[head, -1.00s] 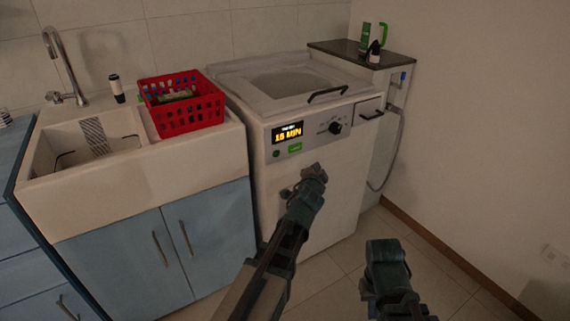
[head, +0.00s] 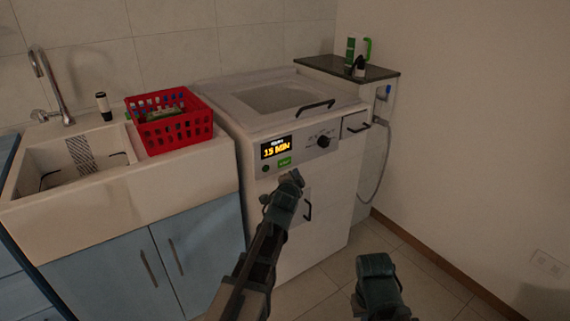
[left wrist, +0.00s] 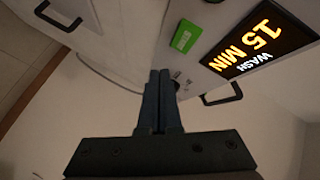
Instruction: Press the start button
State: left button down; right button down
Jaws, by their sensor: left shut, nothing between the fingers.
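The washing machine (head: 300,230) has a lit display (head: 289,147) reading 15 MIN on its front panel. A small green start button (head: 285,162) sits just below the display. In the left wrist view the button (left wrist: 186,36) is a green rectangle beside the display (left wrist: 262,40), which reads WASH 15 MIN. My left gripper (head: 292,181) is shut and empty, just below the green button in the head view. Its fingers (left wrist: 160,76) point toward the panel; the button appears beyond and right of their tips, with a gap. My right gripper (head: 375,264) is low at right, its fingers unclear.
A dark knob (head: 323,142) and a drawer with a handle (head: 360,126) are right of the display. A red basket (head: 172,134) stands by the sink (head: 60,205) at left. Bottles (head: 360,62) stand on the dark ledge (head: 345,68). Floor at right is clear.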

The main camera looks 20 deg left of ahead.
aim_at(289, 163)
pick_arm(q)
jog(key=shift+w+a, duration=1.15)
jog(key=shift+a, duration=0.25)
jog(key=shift+a, duration=0.15)
dwell(1.0)
jog(key=shift+w+a, duration=0.2)
jog(key=shift+w, duration=0.05)
jog(key=shift+w+a, duration=0.2)
jog(key=shift+a, duration=0.1)
dwell(0.7)
jog(key=shift+d, duration=0.1)
dwell(0.4)
jog(key=shift+s+d, duration=0.5)
jog(key=shift+d, duration=0.05)
jog(key=shift+s+d, duration=0.8)
jog(key=shift+d, duration=0.2)
jog(key=shift+s+d, duration=0.75)
jog(key=shift+d, duration=0.2)
